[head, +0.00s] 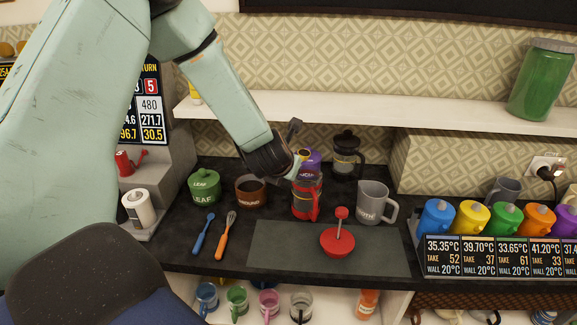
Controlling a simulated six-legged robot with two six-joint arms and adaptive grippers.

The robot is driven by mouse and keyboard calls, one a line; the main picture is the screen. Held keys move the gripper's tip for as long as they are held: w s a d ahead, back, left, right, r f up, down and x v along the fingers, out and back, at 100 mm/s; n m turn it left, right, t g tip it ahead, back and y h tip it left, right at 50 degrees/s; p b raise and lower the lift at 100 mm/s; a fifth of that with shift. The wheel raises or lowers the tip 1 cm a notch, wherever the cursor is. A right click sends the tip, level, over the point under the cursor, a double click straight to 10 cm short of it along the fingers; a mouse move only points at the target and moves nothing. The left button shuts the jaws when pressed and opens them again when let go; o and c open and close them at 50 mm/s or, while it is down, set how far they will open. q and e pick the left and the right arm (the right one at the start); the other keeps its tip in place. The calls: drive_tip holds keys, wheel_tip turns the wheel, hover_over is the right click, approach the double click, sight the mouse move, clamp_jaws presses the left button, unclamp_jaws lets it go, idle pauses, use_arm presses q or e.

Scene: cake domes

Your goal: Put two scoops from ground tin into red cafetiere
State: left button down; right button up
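The red cafetiere (307,198) stands upright on the dark counter, right of centre. Its red lid with plunger rod (337,241) lies apart on the dark mat in front. A brown tin (250,194), apparently the ground tin, stands left of the cafetiere. It looks open with dark contents, and its label is too small to read surely. My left gripper (296,160) is just above and at the left of the cafetiere's top. Its fingers are small and partly hidden, so I cannot tell whether they hold anything. My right gripper is not in view.
A green leaf tin (204,188), blue utensil (202,234) and orange utensil (226,236) are to the left. A grey mug (373,204) stands right, with a black cafetiere (346,153) behind. A white shelf (420,112) runs above. The mat (285,258) is mostly clear.

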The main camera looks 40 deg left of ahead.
use_arm(q)
drive_tip(key=d+f+m+t+y+b, duration=0.4)
drive_tip(key=f+m+t+y+b, duration=0.1)
drive_tip(key=m+y+b, duration=0.8)
drive_tip(key=shift+w+m+y+b, duration=0.35)
drive_tip(key=shift+m+y+b, duration=0.05)
drive_tip(key=shift+m+b, duration=0.4)
idle(0.6)
drive_tip(key=shift+a, duration=0.1)
drive_tip(key=shift+f, duration=0.1)
